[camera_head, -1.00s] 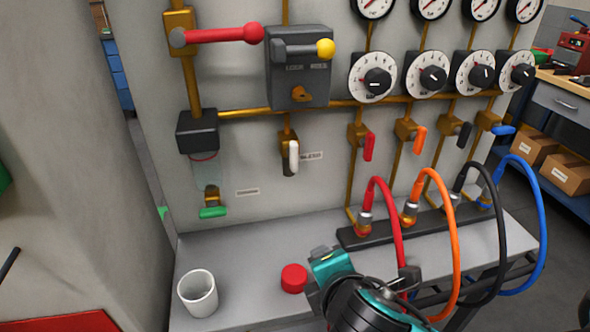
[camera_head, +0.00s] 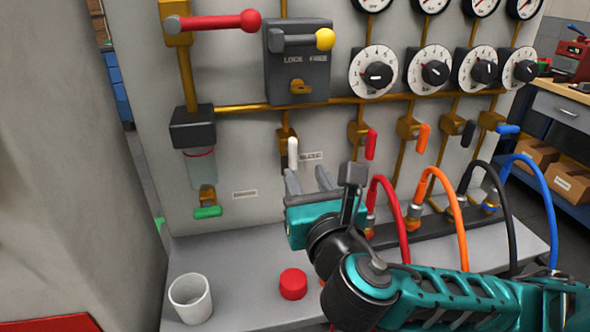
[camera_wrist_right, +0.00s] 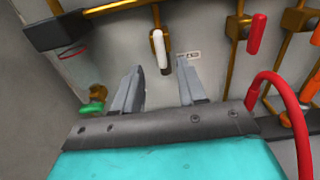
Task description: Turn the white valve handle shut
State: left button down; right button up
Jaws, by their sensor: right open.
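The white valve handle (camera_head: 292,152) hangs below a brass fitting on the panel, under the lock box. It points roughly along the vertical pipe. It also shows in the right wrist view (camera_wrist_right: 159,50), beyond the fingers and between their lines. My right gripper (camera_head: 306,180) is open and empty, just below and in front of the white handle, with its fingers pointing at the panel. In the right wrist view the gripper's two fingers (camera_wrist_right: 160,88) stand apart with nothing between them. They do not appear to touch the handle. My left gripper is not in view.
A red handle (camera_head: 370,144) and an orange handle (camera_head: 423,138) stand to the right. Red (camera_head: 392,205) and orange hoses rise close to my right arm. A green handle (camera_head: 207,212) is at left. A white cup (camera_head: 190,298) and a red cap (camera_head: 293,284) stand on the shelf.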

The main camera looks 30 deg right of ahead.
aim_at(294, 154)
jog(key=x, duration=0.6)
jog(key=shift+w+p, duration=0.2)
jog(key=shift+p, duration=0.1)
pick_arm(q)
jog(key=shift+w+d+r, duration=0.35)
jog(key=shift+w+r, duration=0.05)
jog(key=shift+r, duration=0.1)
pick_arm(e)
jog(key=shift+x, duration=0.8)
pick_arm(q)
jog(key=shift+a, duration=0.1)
pick_arm(e)
grip_shut()
